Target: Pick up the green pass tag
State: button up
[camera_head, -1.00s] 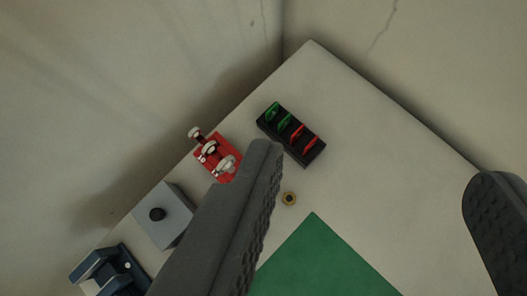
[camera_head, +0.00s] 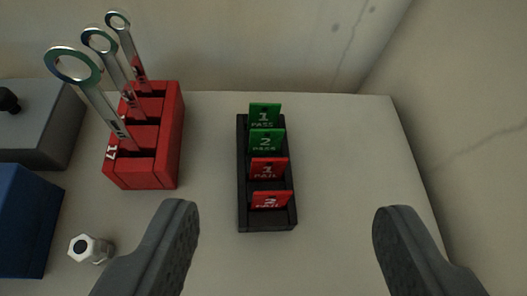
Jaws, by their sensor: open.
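Two green pass tags stand in a black rack (camera_head: 267,224) near the middle of the view. The far one, the green tag marked 1 PASS (camera_head: 264,115), is at the rack's back end. The green tag marked 2 PASS (camera_head: 266,140) stands just in front of it.
A red holder (camera_head: 142,172) with several ring wrenches stands left of the rack. A grey box (camera_head: 45,130) with a black knob and a blue block (camera_head: 22,220) are at far left. A hex-headed piece (camera_head: 90,248) sits front left. Walls close off the back and right; the table right of the rack is clear.

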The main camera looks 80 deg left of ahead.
notch_tip(320, 180, down, 5)
jog(key=d+n+g+y, duration=0.1)
jog(key=d+n, duration=0.1)
jog(key=n, duration=0.1)
send_near(266, 137)
jog(key=shift+x, duration=3.9)
jog(key=c, duration=1)
jog(key=shift+c, duration=0.3)
